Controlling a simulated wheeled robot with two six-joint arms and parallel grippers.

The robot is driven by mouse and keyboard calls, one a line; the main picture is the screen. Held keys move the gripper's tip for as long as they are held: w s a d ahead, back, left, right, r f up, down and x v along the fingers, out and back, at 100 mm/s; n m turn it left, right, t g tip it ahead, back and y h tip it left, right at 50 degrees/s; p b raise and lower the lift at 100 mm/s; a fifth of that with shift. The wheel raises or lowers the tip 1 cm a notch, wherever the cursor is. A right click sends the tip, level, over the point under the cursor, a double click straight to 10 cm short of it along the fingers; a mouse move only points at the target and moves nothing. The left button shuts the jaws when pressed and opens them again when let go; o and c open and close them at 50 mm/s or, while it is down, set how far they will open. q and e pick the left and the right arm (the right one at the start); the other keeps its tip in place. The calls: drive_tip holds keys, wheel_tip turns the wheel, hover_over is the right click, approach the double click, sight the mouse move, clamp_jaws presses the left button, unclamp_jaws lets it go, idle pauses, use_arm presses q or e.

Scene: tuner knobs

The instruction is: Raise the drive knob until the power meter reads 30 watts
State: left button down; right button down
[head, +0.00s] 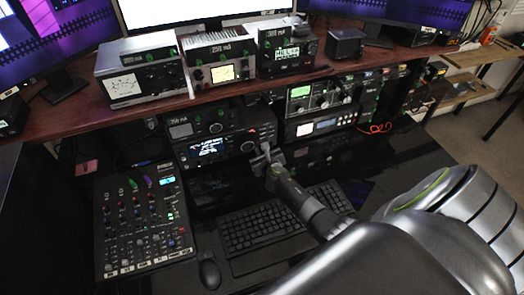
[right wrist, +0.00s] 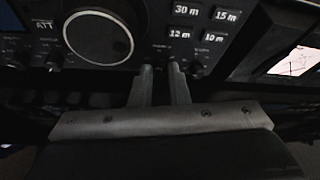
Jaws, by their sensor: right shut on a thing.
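My right gripper (head: 265,157) reaches the front of the black radio (head: 243,118) on the desk. In the right wrist view its two fingertips (right wrist: 160,70) are closed on a small knob low on the radio's front panel, right of the large round dial (right wrist: 98,37). The fingers hide most of that knob, and I cannot read its label or setting. Boxes with lit meters stand on the shelf: a white-faced meter (head: 125,85) and a yellow-faced meter (head: 222,73). Their needles and scales are too small to read, and I cannot tell which shows power. My left gripper is not in view.
Another small knob (right wrist: 197,68) is close to the right of my fingers. Band buttons (right wrist: 205,24) sit above it. A keyboard (head: 265,226), a mouse (head: 209,273) and a mixer (head: 142,218) are on the desk. The shelf (head: 60,122) overhangs the radio.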

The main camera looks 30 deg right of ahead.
drive_tip(key=c, duration=1.4)
unclamp_jaws()
drive_tip(key=shift+s+a+r+p, duration=0.2)
drive_tip(key=shift+s+r+p, duration=0.05)
drive_tip(key=shift+s+p, duration=0.25)
drive_tip(key=p+v, duration=0.5)
drive_tip(key=v, duration=1.1)
drive_tip(key=shift+s+f, duration=0.1)
drive_tip(key=shift+s, duration=0.1)
